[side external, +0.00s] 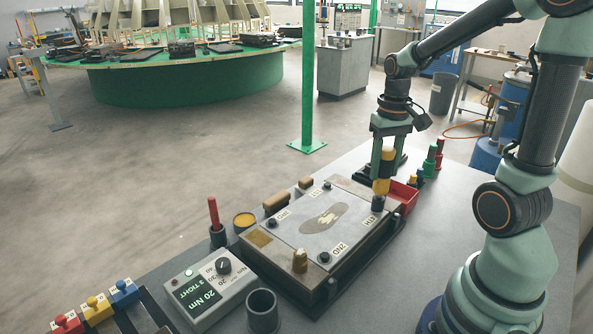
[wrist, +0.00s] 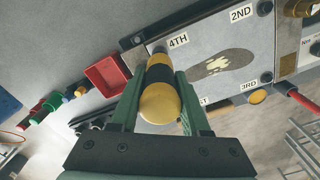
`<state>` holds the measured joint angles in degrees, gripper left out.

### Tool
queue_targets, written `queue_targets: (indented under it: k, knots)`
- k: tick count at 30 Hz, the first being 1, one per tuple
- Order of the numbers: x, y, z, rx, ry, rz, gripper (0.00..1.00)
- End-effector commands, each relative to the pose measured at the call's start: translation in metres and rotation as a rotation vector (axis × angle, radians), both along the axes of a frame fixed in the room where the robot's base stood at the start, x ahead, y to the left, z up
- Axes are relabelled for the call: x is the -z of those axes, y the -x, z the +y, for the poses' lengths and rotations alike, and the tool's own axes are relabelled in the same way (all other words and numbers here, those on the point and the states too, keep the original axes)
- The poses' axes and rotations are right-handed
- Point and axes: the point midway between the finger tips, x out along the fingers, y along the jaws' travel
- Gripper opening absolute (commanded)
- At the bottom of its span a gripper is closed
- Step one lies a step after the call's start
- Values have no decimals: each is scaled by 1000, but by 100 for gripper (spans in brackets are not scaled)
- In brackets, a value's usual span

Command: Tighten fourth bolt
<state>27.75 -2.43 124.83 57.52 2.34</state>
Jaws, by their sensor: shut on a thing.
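My gripper (side external: 386,152) is shut on a yellow-and-black driver (side external: 382,184), held upright over the mold plate (side external: 300,230). The driver's dark lower end is at the corner labelled 4TH; it hides the fourth bolt, and I cannot tell how fully it is seated. In the wrist view the driver (wrist: 160,104) stands between my two green fingers. Dark bolts show at the 2ND (side external: 324,257), 3RD (side external: 272,223) and 1ST (side external: 327,184) corners. The plate bears an insole-shaped mark. A control box (side external: 208,290) reads "20 Nm" and "3 TIGHT".
A red tray (side external: 403,196) lies just behind the plate's 4TH corner. Green and red items (side external: 430,158) stand beyond it. The table's right side is clear.

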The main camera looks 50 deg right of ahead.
Motion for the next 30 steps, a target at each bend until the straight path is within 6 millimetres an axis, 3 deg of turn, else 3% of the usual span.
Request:
queue_targets:
  k: [30]
  knots:
    - [6,0,0,0,1,-1,0]
